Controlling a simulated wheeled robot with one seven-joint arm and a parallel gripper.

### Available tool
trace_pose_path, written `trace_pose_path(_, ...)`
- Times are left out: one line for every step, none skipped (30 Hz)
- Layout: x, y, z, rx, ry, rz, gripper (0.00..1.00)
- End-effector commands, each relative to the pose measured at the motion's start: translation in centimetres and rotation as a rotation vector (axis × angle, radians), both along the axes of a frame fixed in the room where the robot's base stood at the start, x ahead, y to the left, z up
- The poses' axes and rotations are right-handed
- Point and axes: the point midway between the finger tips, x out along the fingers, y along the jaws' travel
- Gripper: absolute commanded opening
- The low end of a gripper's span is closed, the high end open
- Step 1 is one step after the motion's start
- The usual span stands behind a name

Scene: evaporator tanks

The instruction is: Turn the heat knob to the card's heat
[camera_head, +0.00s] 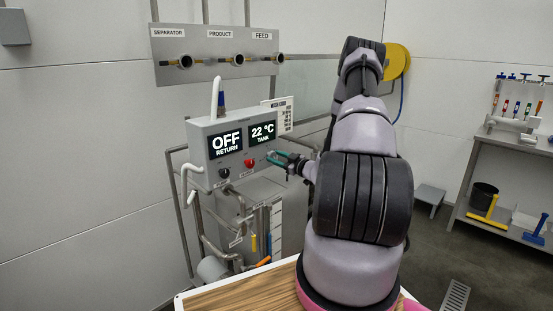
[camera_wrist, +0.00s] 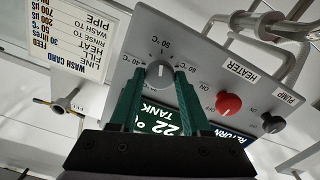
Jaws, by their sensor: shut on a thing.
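The grey heat knob (camera_wrist: 159,74) is on the control box (camera_head: 205,132), with 40 °C, 50 °C and 60 °C printed around it. My gripper (camera_wrist: 157,80) has its two green fingers on either side of the knob, shut on it. A pale line on the knob seems to point toward the 50 °C side; its exact setting is hard to read. In the head view my gripper (camera_head: 285,160) is at the box's right front and hides the knob. The tank display (camera_head: 262,133) reads 22 °C.
A red heater knob (camera_wrist: 228,104) and a black pump knob (camera_wrist: 272,123) sit beside the heat knob. The return display (camera_head: 226,143) reads OFF. Pipes and valves (camera_head: 240,215) stand below the box. A shelf with tools (camera_head: 500,225) is at the right.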

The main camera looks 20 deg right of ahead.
Motion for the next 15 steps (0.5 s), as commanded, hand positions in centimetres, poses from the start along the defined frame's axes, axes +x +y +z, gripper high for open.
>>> trace_pose_path(-0.15,-0.01,-0.18,-0.001,0.005,0.001,0.0)
trace_pose_path(-0.15,-0.01,-0.18,-0.001,0.005,0.001,0.0)
trace_pose_path(-0.15,-0.01,-0.18,-0.001,0.005,0.001,0.0)
trace_pose_path(-0.15,-0.01,-0.18,-0.001,0.005,0.001,0.0)
trace_pose_path(-0.15,-0.01,-0.18,-0.001,0.005,0.001,0.0)
trace_pose_path(-0.15,-0.01,-0.18,-0.001,0.005,0.001,0.51)
trace_pose_path(-0.15,-0.01,-0.18,-0.001,0.005,0.001,0.62)
trace_pose_path(-0.13,-0.01,-0.17,-0.001,0.005,0.001,0.74)
trace_pose_path(-0.12,-0.01,-0.15,-0.001,0.003,0.0,0.76)
trace_pose_path(-0.1,-0.01,-0.14,-0.001,0.003,0.0,0.76)
trace_pose_path(-0.09,-0.01,-0.12,-0.001,0.003,0.0,0.76)
trace_pose_path(-0.08,-0.01,-0.1,-0.001,0.002,0.0,0.76)
trace_pose_path(-0.07,-0.01,-0.09,-0.001,0.002,0.0,0.76)
trace_pose_path(-0.06,-0.01,-0.08,-0.001,0.002,0.0,0.76)
trace_pose_path(-0.06,-0.01,-0.07,-0.001,0.002,0.0,0.76)
